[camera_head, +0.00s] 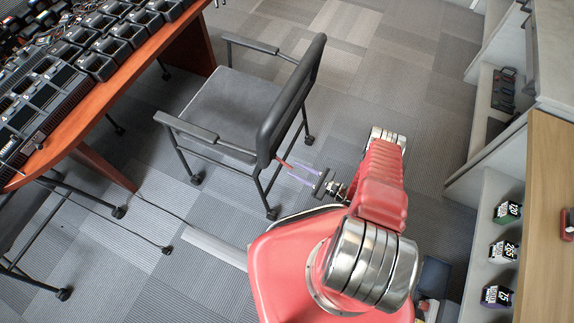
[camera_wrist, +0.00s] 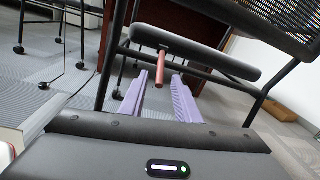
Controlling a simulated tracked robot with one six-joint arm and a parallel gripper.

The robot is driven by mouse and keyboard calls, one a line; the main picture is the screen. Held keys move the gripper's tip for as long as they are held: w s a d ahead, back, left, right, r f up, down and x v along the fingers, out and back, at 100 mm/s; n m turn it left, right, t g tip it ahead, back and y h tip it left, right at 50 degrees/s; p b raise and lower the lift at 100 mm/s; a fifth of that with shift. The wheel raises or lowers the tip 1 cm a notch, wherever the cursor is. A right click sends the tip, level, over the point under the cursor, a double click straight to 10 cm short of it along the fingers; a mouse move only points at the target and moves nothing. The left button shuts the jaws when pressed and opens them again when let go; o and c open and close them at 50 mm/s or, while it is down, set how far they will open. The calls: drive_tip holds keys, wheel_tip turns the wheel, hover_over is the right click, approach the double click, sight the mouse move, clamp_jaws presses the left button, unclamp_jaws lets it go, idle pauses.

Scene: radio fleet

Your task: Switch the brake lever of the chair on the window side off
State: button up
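A dark grey chair (camera_head: 225,105) on casters stands beside the desk, its backrest toward me. A short red brake lever (camera_head: 284,161) sticks out low behind its backrest. In the wrist view the lever (camera_wrist: 161,67) hangs from a dark padded bar (camera_wrist: 195,52) of the chair, pointing down toward me. My gripper (camera_head: 290,169) is behind the chair, close to the lever. Its two purple fingers (camera_wrist: 160,78) are apart, with the lever in line with the gap between them, nearer the left finger. I cannot tell whether they touch it.
A wooden desk (camera_head: 140,62) with rows of radios and chargers is at upper left. Shelves (camera_head: 480,215) with small boxes and a wooden top (camera_head: 550,215) stand on the right. A cable lies on the carpet at lower left. Open carpet (camera_head: 385,55) lies behind the chair.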

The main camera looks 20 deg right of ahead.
sight(290, 167)
drive_tip(key=shift+x, duration=2.65)
drive_tip(key=shift+c, duration=0.5)
clamp_jaws()
